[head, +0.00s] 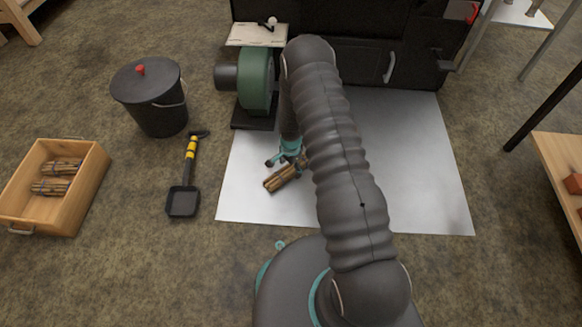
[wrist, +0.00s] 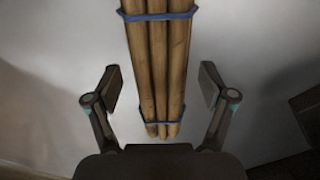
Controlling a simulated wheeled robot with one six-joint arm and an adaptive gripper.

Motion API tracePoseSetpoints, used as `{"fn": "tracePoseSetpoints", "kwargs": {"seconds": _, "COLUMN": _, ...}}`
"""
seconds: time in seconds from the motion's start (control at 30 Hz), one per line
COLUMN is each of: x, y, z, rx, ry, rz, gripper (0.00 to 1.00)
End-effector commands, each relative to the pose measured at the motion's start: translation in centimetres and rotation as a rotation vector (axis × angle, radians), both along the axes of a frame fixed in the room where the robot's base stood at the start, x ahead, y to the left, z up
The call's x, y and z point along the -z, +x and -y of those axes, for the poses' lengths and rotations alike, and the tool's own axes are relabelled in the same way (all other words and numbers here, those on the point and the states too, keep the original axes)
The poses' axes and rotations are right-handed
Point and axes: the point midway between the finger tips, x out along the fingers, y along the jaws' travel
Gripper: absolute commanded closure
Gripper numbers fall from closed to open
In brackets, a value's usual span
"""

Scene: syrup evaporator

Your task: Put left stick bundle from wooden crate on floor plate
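A stick bundle (head: 282,178) lies on the pale floor plate (head: 405,140), near its left part. In the wrist view the bundle (wrist: 160,70) shows several brown sticks tied with two blue bands, between and beyond my fingers. My gripper (head: 287,158) is just above the bundle; in the wrist view its two fingers (wrist: 161,92) stand wide apart, with a gap on each side of the sticks. The wooden crate (head: 85,196) on the left holds more stick bundles (head: 58,178). My arm hides part of the plate and possibly one end of the bundle.
A green blower (head: 255,80) and a black evaporator (head: 385,35) close off the back. The plate's right part is clear.

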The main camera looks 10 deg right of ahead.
Motion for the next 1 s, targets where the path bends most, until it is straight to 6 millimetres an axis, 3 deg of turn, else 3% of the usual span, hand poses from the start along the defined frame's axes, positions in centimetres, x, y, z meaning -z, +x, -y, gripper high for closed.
{"fn": "tracePoseSetpoints", "kwargs": {"seconds": 0.27, "x": -0.1, "y": 0.0, "z": 0.0, "rx": 0.000, "ry": 0.000, "rz": 0.000, "gripper": 0.13}}
{"fn": "tracePoseSetpoints", "kwargs": {"seconds": 0.43, "x": -1.1, "y": 0.1, "z": 0.0, "rx": 0.000, "ry": 0.000, "rz": 0.002, "gripper": 0.13}}
{"fn": "tracePoseSetpoints", "kwargs": {"seconds": 0.8, "x": -8.2, "y": 0.1, "z": 0.0, "rx": 0.000, "ry": 0.000, "rz": 0.003, "gripper": 0.13}}
{"fn": "tracePoseSetpoints", "kwargs": {"seconds": 1.0, "x": -11.0, "y": 0.0, "z": 0.0, "rx": 0.000, "ry": 0.000, "rz": 0.001, "gripper": 0.13}}
